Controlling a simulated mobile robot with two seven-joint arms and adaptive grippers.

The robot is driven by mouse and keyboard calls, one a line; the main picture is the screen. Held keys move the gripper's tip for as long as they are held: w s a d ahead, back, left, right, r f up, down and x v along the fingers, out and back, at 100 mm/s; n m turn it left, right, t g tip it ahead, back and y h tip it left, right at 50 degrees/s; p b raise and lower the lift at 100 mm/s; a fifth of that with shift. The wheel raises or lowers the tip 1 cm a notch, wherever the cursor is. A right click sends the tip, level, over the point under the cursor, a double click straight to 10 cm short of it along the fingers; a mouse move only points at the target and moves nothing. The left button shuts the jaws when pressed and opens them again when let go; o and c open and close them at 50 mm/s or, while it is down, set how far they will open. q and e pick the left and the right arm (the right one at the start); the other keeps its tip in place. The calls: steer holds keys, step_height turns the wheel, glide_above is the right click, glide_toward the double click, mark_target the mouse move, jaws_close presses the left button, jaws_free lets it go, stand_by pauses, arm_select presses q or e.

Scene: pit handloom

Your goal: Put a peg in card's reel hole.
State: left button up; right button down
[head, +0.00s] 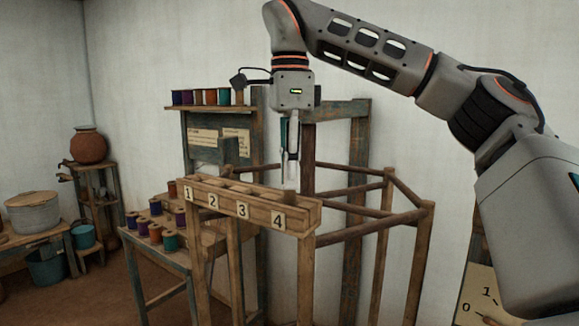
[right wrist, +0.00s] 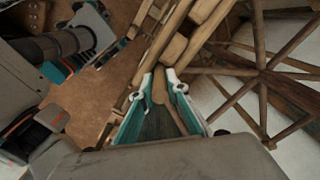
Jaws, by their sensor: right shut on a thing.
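My right gripper (head: 289,176) points straight down over the box end marked 4. It is shut on a small wooden peg (head: 289,197), whose lower part shows below the fingertips, at or just above that compartment. In the right wrist view the fingertips (right wrist: 162,86) close around a brown wooden piece (right wrist: 161,96). I cannot tell whether the peg still touches the box. A pale card (head: 483,285) with the marks 0 and 1 shows partly at the lower right; my arm hides some of it, and its reel hole cannot be made out. My left gripper is not in view.
The long wooden box (head: 250,210), numbered 1 to 4, stands on posts beside a wooden reel frame (head: 370,232). A bench (head: 165,254) with coloured spools is left of it. A spool shelf (head: 212,108) is behind. Open floor lies at left.

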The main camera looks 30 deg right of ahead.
steer(key=shift+f, duration=0.15)
steer(key=c, duration=1.5)
jaws_free()
step_height(320, 180, up, 3)
steer(key=shift+f+p, duration=0.1)
steer(key=shift+p, duration=1.1)
steer(key=shift+r, duration=2.15)
steer(key=shift+f, duration=0.1)
